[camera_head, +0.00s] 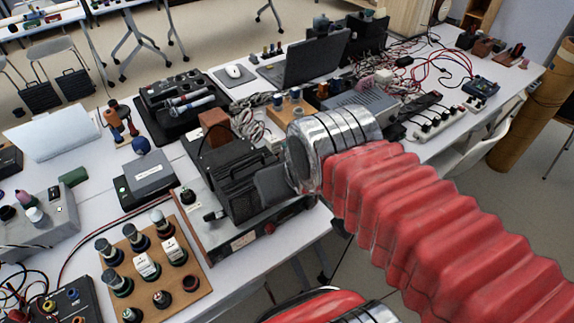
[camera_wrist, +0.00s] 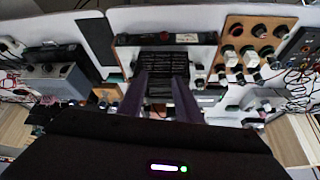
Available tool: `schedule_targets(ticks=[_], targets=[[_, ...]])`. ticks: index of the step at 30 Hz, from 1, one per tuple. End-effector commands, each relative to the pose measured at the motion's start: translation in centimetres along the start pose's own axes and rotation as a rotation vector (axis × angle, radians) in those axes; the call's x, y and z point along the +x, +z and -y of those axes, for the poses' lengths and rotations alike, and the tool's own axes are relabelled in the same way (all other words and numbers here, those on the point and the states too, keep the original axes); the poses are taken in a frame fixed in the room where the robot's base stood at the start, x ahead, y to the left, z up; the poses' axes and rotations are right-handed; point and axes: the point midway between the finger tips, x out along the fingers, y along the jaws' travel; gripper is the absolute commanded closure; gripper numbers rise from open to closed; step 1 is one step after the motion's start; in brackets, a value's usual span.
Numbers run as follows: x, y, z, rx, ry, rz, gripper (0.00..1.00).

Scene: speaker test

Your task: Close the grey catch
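I cannot tell for certain which part is the grey catch. My gripper (camera_wrist: 161,80) is open in the wrist view, its two dark fingers apart on either side of the black ribbed block (camera_wrist: 168,62). In the head view my silver wrist and red arm sleeve hide the block's right side. Nothing shows between the fingertips except the block beyond.
A wooden board (camera_head: 150,268) with several knobs and switches lies left of the device. A dark grey box (camera_head: 148,181) is behind that board. A laptop (camera_head: 308,60), a grey power unit (camera_head: 362,100) and loose cables crowd the table's far and right parts.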

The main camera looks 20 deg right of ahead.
Motion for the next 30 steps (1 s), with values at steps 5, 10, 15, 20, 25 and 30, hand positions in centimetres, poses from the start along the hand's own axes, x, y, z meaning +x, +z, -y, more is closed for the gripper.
schedule_targets(ticks=[5,10,15,20,25,30], targets=[[0.0,0.0,0.0,0.0,0.0,0.0,0.66],[0.0,-0.5,-0.1,0.025,0.002,0.009,0.55],[0.4,-1.9,-0.2,0.122,0.011,0.048,0.55],[1.2,-4.2,-1.0,0.271,0.03,0.101,0.55],[2.4,-6.6,-2.0,0.441,0.058,0.157,0.55],[4.1,-8.8,-3.2,0.609,0.094,0.211,0.55]])
